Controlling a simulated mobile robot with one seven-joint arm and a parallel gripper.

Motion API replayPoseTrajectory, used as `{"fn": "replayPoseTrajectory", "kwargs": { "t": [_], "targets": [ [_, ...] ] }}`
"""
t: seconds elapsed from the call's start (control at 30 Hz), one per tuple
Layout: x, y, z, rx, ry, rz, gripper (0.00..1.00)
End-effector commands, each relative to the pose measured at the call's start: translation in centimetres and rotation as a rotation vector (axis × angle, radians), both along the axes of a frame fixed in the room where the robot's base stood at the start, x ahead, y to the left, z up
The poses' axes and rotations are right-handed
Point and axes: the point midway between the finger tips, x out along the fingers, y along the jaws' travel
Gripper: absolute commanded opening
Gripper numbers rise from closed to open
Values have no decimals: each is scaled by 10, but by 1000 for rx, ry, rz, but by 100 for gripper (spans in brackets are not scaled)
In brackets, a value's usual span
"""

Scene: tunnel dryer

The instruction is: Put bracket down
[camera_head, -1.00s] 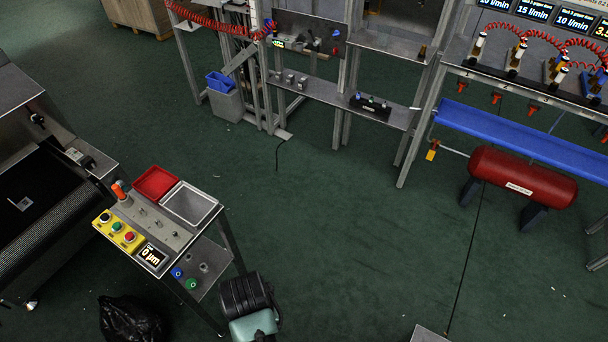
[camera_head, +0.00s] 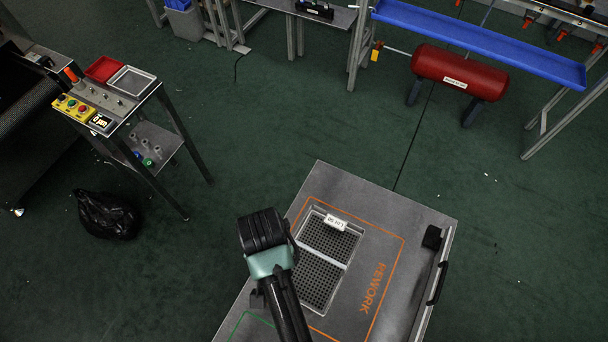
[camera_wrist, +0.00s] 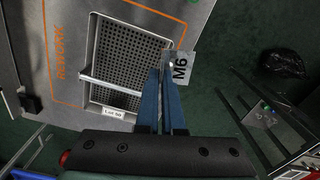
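The bracket (camera_wrist: 183,68) is a small grey metal plate marked "M6" in the wrist view. My gripper (camera_wrist: 164,75) has its two blue fingers close together on the plate's edge, holding it. In that view the bracket overlaps the side edge of a grey perforated tray (camera_wrist: 90,68); its height above the cart is hard to tell. In the head view, the tray (camera_head: 359,231) lies inside an orange outline marked "REWORK" on a grey cart top (camera_head: 400,215). It has a crossbar and a white "Lot" tag. There my arm hides the gripper and bracket.
A green outline (camera_head: 240,318) shows at the cart's near left. A black handle (camera_head: 437,283) is on its right edge. A control stand (camera_head: 115,105) and a black bag (camera_head: 108,214) stand left. A red tank (camera_head: 459,72) is behind. Open green floor lies between.

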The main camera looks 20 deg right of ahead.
Motion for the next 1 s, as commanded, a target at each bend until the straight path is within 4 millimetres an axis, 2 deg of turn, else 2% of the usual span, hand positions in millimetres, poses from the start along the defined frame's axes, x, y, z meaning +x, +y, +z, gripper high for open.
{"fn": "replayPoseTrajectory", "kwargs": {
  "t": [0.4, 0.6, 0.7, 0.87, 1.0],
  "targets": [
    [-42, -41, -14, 6, 7, -1081, 0],
    [-60, -56, -17, 5, 8, -1528, 0],
    [-66, -61, -17, 4, 8, -1682, 0],
    [-72, -65, -19, 4, 7, -1816, 0],
    [-73, -65, -39, 0, 11, -1843, 0]
  ]
}}
